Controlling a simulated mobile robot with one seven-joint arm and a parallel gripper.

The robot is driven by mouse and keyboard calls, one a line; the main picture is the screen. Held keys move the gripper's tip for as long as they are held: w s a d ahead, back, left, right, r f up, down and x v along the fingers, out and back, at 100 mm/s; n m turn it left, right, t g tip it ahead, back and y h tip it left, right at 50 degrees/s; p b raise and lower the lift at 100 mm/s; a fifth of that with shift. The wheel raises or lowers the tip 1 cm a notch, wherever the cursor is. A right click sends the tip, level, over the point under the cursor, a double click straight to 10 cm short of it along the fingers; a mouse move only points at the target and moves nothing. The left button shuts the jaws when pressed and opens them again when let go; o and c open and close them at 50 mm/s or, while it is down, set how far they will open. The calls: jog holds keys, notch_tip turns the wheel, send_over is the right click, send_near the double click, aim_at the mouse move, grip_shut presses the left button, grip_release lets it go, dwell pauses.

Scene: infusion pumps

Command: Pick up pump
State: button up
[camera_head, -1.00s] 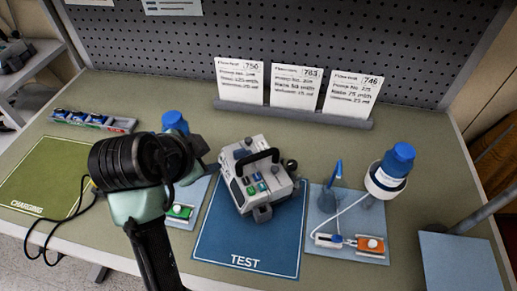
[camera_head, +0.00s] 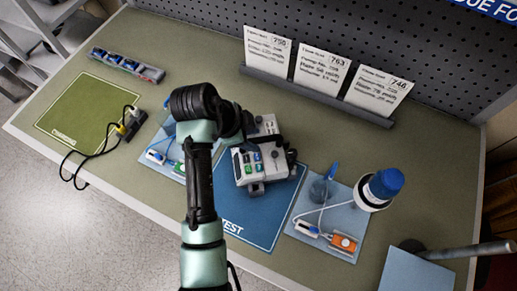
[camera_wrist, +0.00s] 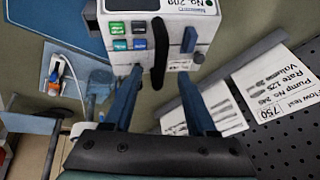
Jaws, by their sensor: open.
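The pump (camera_head: 262,170) is a pale grey box with coloured buttons and a black top handle. It stands on the blue TEST mat (camera_head: 262,222). In the wrist view its button face (camera_wrist: 125,42) fills the top middle. My gripper (camera_wrist: 162,60) is open, its two blue fingers pointing at the pump. The black handle (camera_wrist: 159,55) appears between the fingertips, with gaps on both sides. Whether the fingers reach fully past the handle is unclear. In the head view my wrist hides the fingers and the pump's left rear side.
Flow test cards (camera_head: 320,70) stand behind. A green charging mat (camera_head: 85,114), black cable (camera_head: 92,157) and battery rack (camera_head: 126,65) are left.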

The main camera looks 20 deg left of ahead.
aim_at(259, 138)
jog(key=shift+p+x, duration=0.9)
jog(key=shift+x, duration=1.9)
jog(key=shift+d, duration=0.15)
jog(key=shift+r, duration=0.1)
grip_shut()
jog(key=shift+w+r, duration=0.15)
